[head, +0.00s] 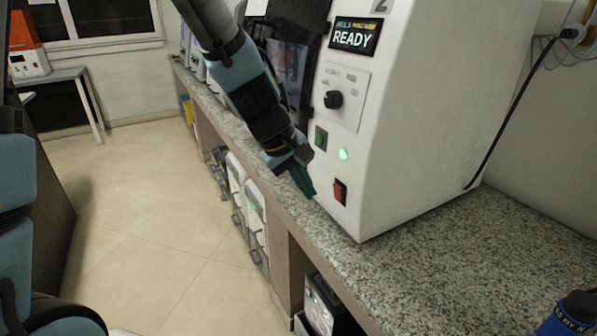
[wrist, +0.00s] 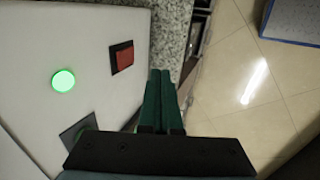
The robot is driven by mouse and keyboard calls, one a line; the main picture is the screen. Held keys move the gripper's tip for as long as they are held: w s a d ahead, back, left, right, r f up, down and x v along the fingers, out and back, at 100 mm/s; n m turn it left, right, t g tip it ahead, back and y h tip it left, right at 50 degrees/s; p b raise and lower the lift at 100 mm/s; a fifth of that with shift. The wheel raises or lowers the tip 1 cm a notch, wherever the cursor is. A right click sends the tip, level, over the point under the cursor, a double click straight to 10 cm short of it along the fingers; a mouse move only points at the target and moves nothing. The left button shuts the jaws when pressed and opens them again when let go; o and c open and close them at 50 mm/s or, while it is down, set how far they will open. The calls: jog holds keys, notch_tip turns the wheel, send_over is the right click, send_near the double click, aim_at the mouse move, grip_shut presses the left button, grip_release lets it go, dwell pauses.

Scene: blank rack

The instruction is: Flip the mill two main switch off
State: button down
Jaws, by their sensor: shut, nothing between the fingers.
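The mill (head: 420,100) is a large white machine on the counter, with a "2" at its top and a lit screen (head: 354,37) reading READY. Its red rocker switch (head: 340,192) sits low on the front panel, and it also shows in the wrist view (wrist: 123,57). A green light (head: 343,154) glows above it. My gripper (head: 307,190) has green fingers and is shut and empty, just left of the red switch and apart from it. In the wrist view the closed fingers (wrist: 163,85) point past the panel's edge, beside the switch. I cannot tell which way the rocker is tilted.
A black knob (head: 333,99) and a dark square with a green button (head: 320,138) are above the switch. The granite counter (head: 440,260) is clear in front. A black cable (head: 510,110) hangs behind the mill.

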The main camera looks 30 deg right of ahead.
aim_at(337, 193)
jog(key=shift+s+d+f+p, duration=0.1)
jog(key=shift+d+f+p, duration=0.15)
jog(key=shift+d+p, duration=0.7)
jog(key=shift+d+f+p, duration=0.25)
jog(key=shift+d+p, duration=0.05)
jog(key=shift+d, duration=1.1)
